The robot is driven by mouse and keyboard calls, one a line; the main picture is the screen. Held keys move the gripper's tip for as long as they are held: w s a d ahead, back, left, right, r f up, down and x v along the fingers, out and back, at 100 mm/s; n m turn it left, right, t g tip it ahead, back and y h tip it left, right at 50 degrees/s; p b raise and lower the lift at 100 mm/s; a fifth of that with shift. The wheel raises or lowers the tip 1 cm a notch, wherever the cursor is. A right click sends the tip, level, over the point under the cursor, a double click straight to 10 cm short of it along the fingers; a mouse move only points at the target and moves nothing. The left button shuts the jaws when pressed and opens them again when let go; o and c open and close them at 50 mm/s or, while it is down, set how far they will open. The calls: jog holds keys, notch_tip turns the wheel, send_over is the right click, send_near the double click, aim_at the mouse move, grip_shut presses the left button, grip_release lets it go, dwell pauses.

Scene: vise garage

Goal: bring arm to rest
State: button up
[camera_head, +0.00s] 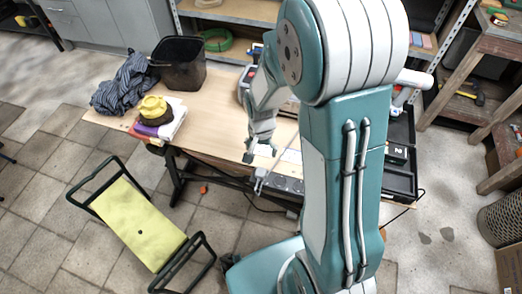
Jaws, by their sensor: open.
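My arm stands large in the middle and right of the head view and folds over at the top. My gripper (261,154) hangs down beyond the arm, above the front edge of the wooden table (222,101). Its fingers are small in the picture, appear apart, and I see nothing held between them. My upper arm hides part of the table and whatever lies behind it.
On the table are a black bin (180,66), a striped cloth (125,84), and a yellow item (152,108) on folded cloths (165,127). A green kneeler (140,225) stands on the tiled floor. Wooden shelves (480,75) stand at right.

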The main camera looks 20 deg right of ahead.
dwell(0.3)
jog(key=s+r+n+t, duration=0.2)
jog(key=s+r, duration=0.5)
jog(key=r, duration=0.5)
jog(key=s+r+n+t, duration=0.3)
jog(key=s+r+n, duration=0.2)
jog(key=r, duration=0.7)
jog(key=s, duration=0.2)
jog(key=shift+s+a+r+t, duration=0.2)
jog(key=shift+s+r+t, duration=0.1)
jog(key=shift+s+r, duration=0.1)
